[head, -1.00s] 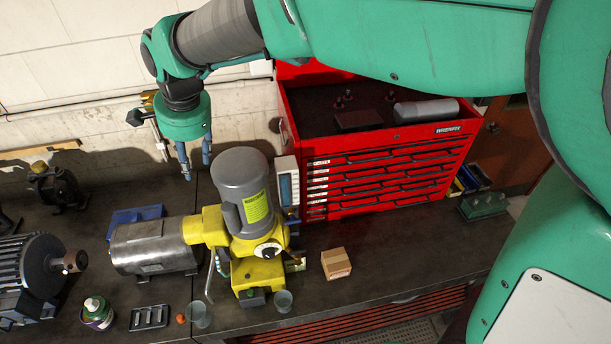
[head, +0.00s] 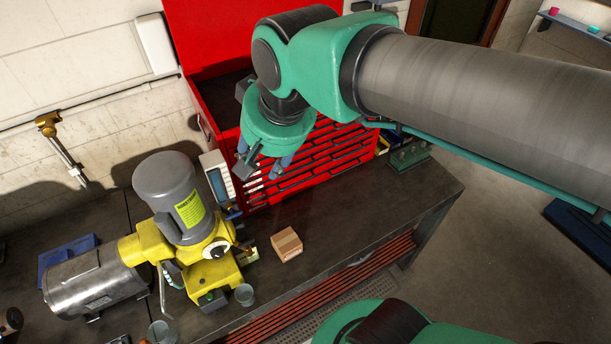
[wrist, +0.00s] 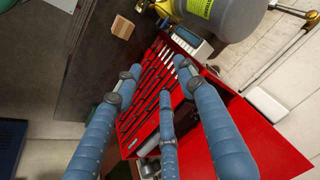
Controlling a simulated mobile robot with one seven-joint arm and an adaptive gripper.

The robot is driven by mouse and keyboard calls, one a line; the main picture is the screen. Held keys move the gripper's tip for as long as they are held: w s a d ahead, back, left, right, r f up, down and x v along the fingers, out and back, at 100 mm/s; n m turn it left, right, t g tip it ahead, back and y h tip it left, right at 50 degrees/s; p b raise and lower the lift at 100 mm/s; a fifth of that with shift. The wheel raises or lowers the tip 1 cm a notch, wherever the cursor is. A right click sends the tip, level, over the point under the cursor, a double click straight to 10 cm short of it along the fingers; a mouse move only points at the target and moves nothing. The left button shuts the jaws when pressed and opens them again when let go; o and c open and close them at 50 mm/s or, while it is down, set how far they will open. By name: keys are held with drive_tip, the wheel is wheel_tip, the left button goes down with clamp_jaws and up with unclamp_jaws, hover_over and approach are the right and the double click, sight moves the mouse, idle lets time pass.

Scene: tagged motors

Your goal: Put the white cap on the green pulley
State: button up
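I cannot make out a white cap or a green pulley in either view. My gripper (head: 268,168) hangs from the green wrist in front of the red tool chest in the head view. In the wrist view its blue fingers (wrist: 152,82) are spread apart with nothing between them, so it is open and empty. The drawer fronts of the chest show behind the fingers.
The red tool chest (head: 330,155) stands on the dark workbench (head: 350,210). A yellow and grey motor (head: 178,205), a steel motor (head: 90,285) and a small cardboard box (head: 287,244) are to the left. A shelf (head: 585,25) with small pink and teal items is at upper right.

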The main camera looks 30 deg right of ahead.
drive_tip(key=s+d+f+n, duration=0.2)
drive_tip(key=s+d, duration=0.3)
drive_tip(key=s, duration=0.2)
drive_tip(key=shift+s+d+f+t+h, duration=0.2)
drive_tip(key=shift+d+t+h, duration=0.1)
drive_tip(key=shift+h, duration=0.1)
wheel_tip(320, 180, down, 18)
drive_tip(key=b, duration=1.8)
